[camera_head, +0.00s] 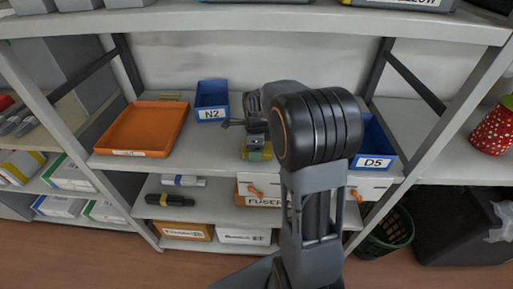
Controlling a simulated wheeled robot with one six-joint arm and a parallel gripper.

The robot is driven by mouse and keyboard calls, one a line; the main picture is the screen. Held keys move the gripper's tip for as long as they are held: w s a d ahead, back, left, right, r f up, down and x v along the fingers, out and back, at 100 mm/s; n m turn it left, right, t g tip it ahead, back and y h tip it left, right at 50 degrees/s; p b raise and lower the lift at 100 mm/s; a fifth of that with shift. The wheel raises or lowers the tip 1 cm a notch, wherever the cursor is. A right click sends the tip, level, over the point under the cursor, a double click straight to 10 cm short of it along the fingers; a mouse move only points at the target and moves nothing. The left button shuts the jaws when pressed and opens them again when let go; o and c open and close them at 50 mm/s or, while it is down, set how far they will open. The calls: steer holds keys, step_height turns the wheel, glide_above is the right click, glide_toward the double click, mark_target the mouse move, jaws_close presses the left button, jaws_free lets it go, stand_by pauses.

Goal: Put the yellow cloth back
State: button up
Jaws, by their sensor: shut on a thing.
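My gripper (255,143) is over the middle shelf board, left of my arm's dark round joint. It is shut on a small yellow thing, the yellow cloth (256,154), which shows just below the fingers. The jaws and part of my arm cover some of it. I cannot tell whether the cloth touches the shelf board (215,160) or hangs just above it.
An orange tray (112,152) lies at the left of this shelf. A blue bin marked N2 (211,114) stands at the back, and a blue bin marked D5 (374,162) stands at the right, partly behind my arm. Bare board lies between the tray and my gripper.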

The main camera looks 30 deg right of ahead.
steer(key=shift+f, duration=0.2)
steer(key=o, duration=0.8)
steer(key=shift+o, duration=0.2)
steer(key=shift+r, duration=0.1)
step_height(320, 180, up, 11)
steer(key=s+a+f+n+t, duration=0.1)
steer(key=s+a+n, duration=0.3)
steer(key=s+n, duration=0.4)
steer(key=s+a+f+n+t, duration=0.2)
steer(key=s+a+n, duration=0.3)
steer(key=n, duration=1.1)
steer(key=s+p, duration=0.1)
steer(key=s, duration=0.2)
steer(key=shift+s+f, duration=0.15)
steer(key=shift+f, duration=0.2)
